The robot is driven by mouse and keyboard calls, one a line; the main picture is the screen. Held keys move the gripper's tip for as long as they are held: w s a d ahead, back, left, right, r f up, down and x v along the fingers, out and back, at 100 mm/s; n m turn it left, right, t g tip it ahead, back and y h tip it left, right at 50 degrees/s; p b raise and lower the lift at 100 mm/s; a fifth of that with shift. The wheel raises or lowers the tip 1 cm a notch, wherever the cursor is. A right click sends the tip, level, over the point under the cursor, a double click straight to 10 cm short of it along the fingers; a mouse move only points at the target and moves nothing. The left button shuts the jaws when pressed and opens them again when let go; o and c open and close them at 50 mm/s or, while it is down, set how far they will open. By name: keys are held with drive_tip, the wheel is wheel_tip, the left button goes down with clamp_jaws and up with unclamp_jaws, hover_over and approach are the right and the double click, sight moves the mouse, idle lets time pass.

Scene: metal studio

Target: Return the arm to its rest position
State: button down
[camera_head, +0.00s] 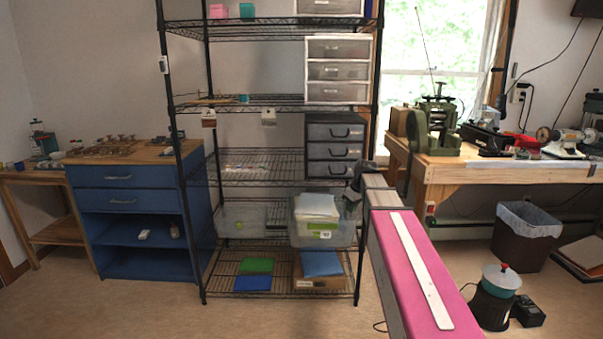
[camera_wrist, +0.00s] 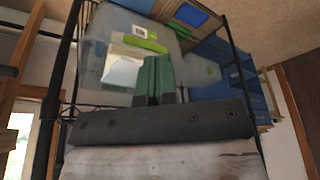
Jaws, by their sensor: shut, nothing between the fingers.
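My arm (camera_head: 408,265), pink with a pale strip on top, reaches forward from the lower right in the head view. My gripper (camera_head: 352,190) is a small dark shape at its far end, in front of the right side of the wire shelf. In the wrist view my gripper (camera_wrist: 158,75) shows two dark green fingers pressed together with nothing between them. Behind the fingers is a clear plastic bin (camera_wrist: 115,45); from these views I cannot tell the exact gap to it.
The black wire shelf (camera_head: 270,182) holds drawer units and clear bins (camera_head: 305,232). A blue cabinet (camera_head: 120,222) stands left. A wooden workbench (camera_head: 490,170) with tools stands right, a bin (camera_head: 525,240) below it. A pot-like device (camera_head: 497,295) sits on the floor, which is open at front left.

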drive_tip(key=s+f+m+g+h, duration=0.2)
drive_tip(key=s+f+m, duration=0.6)
drive_tip(key=s+f, duration=1.4)
drive_tip(key=shift+s+a+g, duration=0.25)
drive_tip(key=shift+s+g, duration=0.15)
drive_tip(key=shift+s, duration=0.6)
